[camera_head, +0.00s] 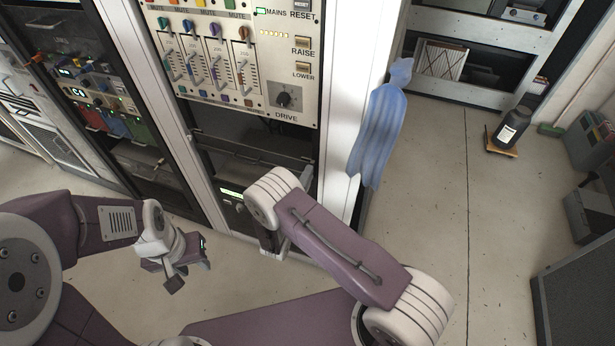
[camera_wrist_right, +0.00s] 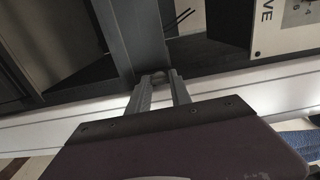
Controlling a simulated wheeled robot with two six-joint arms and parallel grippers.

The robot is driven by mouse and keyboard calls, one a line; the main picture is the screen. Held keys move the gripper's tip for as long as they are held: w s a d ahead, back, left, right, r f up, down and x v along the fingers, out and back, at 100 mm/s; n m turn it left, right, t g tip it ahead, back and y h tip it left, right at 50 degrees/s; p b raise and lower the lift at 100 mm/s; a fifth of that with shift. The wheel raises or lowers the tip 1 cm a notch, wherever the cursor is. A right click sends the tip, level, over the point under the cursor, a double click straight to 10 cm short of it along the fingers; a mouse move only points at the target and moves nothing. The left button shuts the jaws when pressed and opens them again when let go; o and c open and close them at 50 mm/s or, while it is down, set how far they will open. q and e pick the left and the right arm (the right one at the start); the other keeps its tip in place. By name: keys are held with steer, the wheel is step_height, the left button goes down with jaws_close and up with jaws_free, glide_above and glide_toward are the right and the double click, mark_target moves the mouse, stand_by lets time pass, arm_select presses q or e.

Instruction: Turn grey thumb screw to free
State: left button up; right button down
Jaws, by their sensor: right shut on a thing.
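In the right wrist view my right gripper (camera_wrist_right: 158,92) has its two ribbed grey fingers closed on a small rounded grey knob, the thumb screw (camera_wrist_right: 158,76). The screw sits at a dark grey upright strip (camera_wrist_right: 125,38) on the rack front; only its top shows between the fingertips. In the head view my right arm reaches to the rack and hides the screw and the fingertips. My left gripper (camera_head: 186,275) hangs over the floor in front of the racks, apart from everything, with its fingers spread and empty.
The rack (camera_head: 240,60) carries a panel of sliders, buttons and a DRIVE knob (camera_head: 284,96) above the dark bay. A blue cloth (camera_head: 378,130) hangs on the rack's right side. The floor between is clear.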

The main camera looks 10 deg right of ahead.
steer(key=c, duration=1.2)
jaws_free()
steer(key=shift+o, duration=0.2)
steer(key=v, duration=0.9)
steer(key=shift+a, duration=0.1)
